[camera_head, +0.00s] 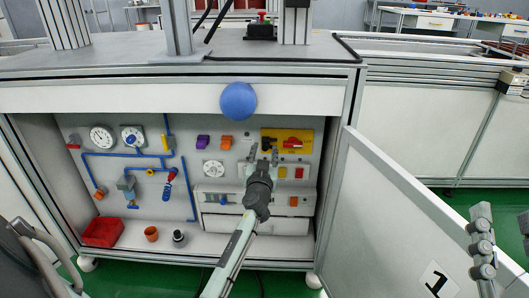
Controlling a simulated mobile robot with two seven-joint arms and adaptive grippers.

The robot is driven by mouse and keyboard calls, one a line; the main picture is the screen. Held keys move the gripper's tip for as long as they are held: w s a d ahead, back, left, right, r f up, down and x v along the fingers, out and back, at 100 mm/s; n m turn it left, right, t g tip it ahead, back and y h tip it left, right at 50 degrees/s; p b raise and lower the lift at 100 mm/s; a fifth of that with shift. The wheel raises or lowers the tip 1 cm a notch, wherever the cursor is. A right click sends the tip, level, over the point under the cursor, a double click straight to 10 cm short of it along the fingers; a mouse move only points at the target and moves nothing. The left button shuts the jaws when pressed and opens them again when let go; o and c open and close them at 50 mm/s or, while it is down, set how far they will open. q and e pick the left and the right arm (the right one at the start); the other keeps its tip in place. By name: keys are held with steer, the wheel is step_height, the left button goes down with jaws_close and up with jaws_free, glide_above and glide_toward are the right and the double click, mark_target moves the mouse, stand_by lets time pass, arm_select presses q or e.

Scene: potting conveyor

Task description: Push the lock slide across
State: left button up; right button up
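A yellow plate (303,136) with a red handle (292,143) is at the upper right of the grey panel inside the cabinet. A small dark piece (268,141) at the plate's left edge looks like the lock slide, but it is too small to be sure. My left gripper (263,156) is just below it, in front of the panel, with its two fingers apart and nothing seen between them. I cannot tell whether a fingertip touches the dark piece.
The panel also carries gauges (102,137), blue pipes (120,155) and a white dial (213,169). A red tray (102,232) and an orange cup (151,234) stand on the cabinet floor. A blue ball (238,101) shows above the opening. The white door (395,215) stands open at right.

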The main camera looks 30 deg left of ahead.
arm_select(q)
steer(key=shift+c, duration=0.2)
jaws_close()
stand_by(0.3)
steer(key=w+d+b, duration=0.1)
steer(key=d+b, duration=0.1)
steer(key=d, duration=0.1)
steer(key=shift+w, duration=0.4)
arm_select(e)
steer(key=r+t, duration=0.1)
steer(key=s+d+r+t, duration=0.1)
steer(key=s+r+t, duration=0.1)
steer(key=shift+s+d+r+t, duration=0.15)
steer(key=shift+d+r+t, duration=0.15)
steer(key=shift+r, duration=0.05)
